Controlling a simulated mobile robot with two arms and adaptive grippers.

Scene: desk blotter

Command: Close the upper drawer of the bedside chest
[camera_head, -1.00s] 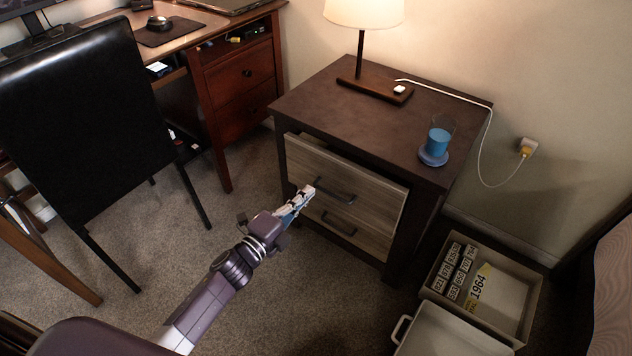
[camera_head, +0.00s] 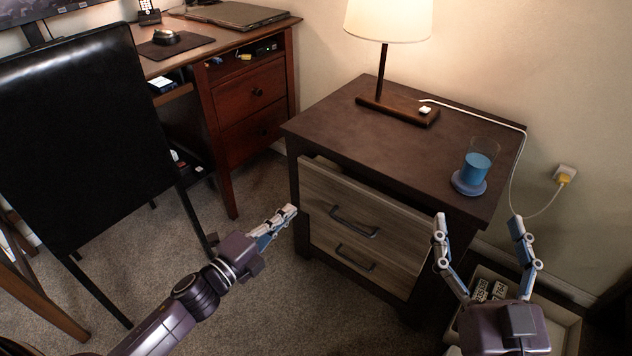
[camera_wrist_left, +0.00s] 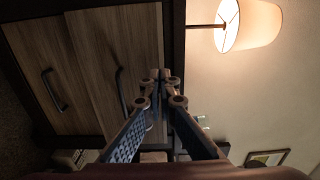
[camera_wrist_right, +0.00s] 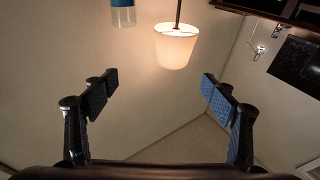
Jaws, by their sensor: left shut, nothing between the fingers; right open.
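The bedside chest (camera_head: 400,140) is dark brown with grey-brown wood drawer fronts. The upper drawer (camera_head: 385,220) stands out a little, with a dark gap behind its top edge. Its dark handle (camera_head: 354,221) faces me, and it also shows in the left wrist view (camera_wrist_left: 121,92). My left gripper (camera_head: 291,211) is shut and empty, just left of the drawer front in the head view. In the left wrist view its joined fingertips (camera_wrist_left: 160,74) overlap the drawer front; contact cannot be told. My right gripper (camera_head: 478,225) is open and empty, before the chest's right front corner.
On the chest top stand a lamp (camera_head: 388,22), a glass of blue liquid (camera_head: 478,161) on a coaster and a white cable (camera_head: 470,113). A box (camera_head: 565,325) lies on the floor at right. A black chair (camera_head: 85,130) and a desk (camera_head: 222,95) stand left.

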